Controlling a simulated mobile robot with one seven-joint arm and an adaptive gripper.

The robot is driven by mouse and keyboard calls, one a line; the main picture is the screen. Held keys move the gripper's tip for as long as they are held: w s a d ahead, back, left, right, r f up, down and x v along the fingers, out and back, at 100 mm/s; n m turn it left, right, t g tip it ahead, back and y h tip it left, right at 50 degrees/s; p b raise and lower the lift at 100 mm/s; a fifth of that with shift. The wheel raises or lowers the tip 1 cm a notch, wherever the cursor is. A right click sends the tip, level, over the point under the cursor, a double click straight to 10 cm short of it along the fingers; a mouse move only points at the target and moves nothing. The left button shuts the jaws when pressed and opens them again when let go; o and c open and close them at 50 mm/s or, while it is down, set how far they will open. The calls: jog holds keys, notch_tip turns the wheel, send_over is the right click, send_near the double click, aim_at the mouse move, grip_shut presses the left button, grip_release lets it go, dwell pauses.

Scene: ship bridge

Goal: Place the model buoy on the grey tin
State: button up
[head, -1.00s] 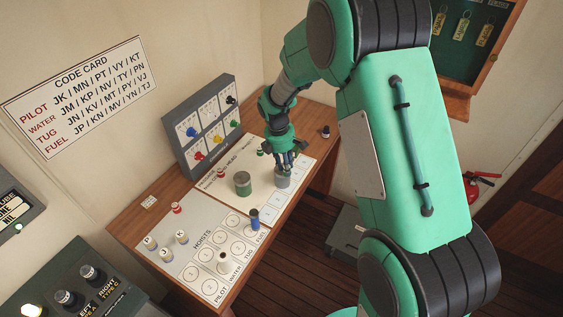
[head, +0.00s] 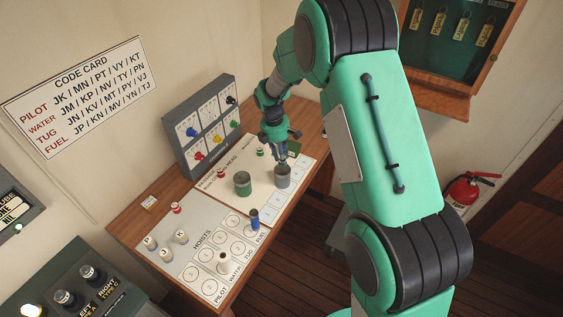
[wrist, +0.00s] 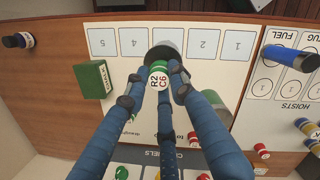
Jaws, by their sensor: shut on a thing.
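The grey tin (head: 282,180) stands on the white chart board, right of a green tin (head: 242,185). In the head view my gripper (head: 281,160) points down just above the grey tin. In the wrist view my gripper (wrist: 160,78) has its blue fingers closed around a small round piece, apparently the model buoy (wrist: 158,76), with a white top marked R2 and C6 and a green edge. The grey tin's dark rim (wrist: 163,49) shows behind it. I cannot tell whether the buoy touches the tin. In the head view the fingers hide the buoy.
A green box (wrist: 92,80) stands close beside my gripper. A blue cylinder (head: 254,219) and a white piece (head: 223,258) stand on the hoists sheet. A grey panel with coloured knobs (head: 201,125) stands behind the board.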

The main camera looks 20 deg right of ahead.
jog(key=shift+f, duration=1.5)
jog(key=o, duration=0.8)
jog(key=shift+f, duration=0.15)
jog(key=shift+o, duration=0.2)
notch_tip(320, 180, up, 12)
jog(key=a, duration=0.1)
jog(key=shift+a, duration=0.35)
